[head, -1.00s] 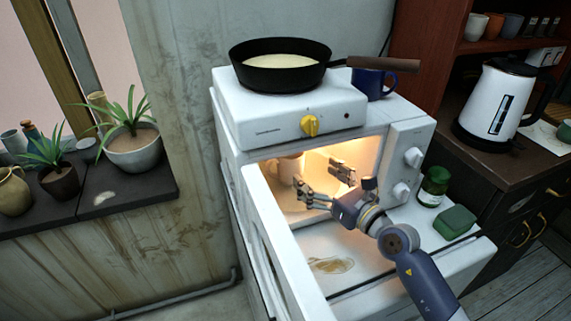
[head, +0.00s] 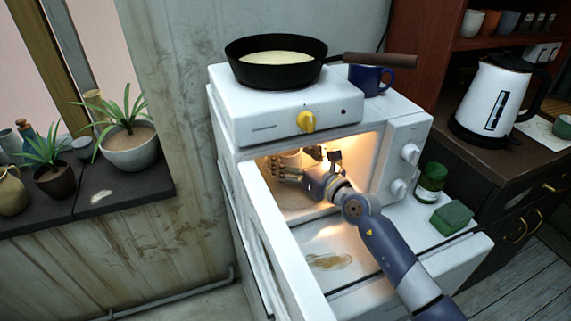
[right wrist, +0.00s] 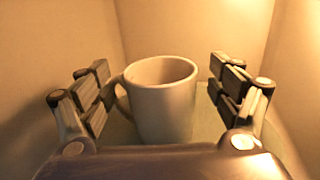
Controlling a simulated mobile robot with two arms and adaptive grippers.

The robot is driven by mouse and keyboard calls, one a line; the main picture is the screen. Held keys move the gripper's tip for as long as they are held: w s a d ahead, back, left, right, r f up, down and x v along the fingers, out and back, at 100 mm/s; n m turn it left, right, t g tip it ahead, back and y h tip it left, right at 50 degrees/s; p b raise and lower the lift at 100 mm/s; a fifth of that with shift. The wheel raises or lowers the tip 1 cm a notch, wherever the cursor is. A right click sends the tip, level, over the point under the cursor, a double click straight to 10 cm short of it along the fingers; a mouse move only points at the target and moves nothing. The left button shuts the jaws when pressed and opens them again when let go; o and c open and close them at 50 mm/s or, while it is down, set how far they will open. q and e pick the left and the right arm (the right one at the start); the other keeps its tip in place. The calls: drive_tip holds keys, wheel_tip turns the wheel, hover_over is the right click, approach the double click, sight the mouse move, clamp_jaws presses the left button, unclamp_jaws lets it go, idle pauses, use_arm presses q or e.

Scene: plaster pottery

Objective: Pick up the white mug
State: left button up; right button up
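The white mug (right wrist: 165,105) stands upright inside the lit microwave (head: 395,118). In the right wrist view its handle points left, towards the left finger. In the head view it is mostly hidden behind my right gripper (head: 301,160). That gripper is inside the oven opening. In the right wrist view the gripper (right wrist: 160,88) is open, with one finger on each side of the mug. There is a visible gap on the right; on the left the finger is close to the handle, and I cannot tell if they touch. My left gripper is not in view.
The microwave door (head: 285,245) stands open to the left of my right arm. A hot plate (head: 270,122) with a black pan (head: 275,72) and a blue mug (head: 370,80) are on top.

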drive_tip(key=c, duration=1.3)
drive_tip(key=shift+c, duration=0.3)
drive_tip(key=shift+r, duration=0.1)
drive_tip(key=shift+r+p, duration=0.3)
drive_tip(key=shift+r, duration=0.35)
drive_tip(key=b+v, duration=0.1)
drive_tip(key=v, duration=1.7)
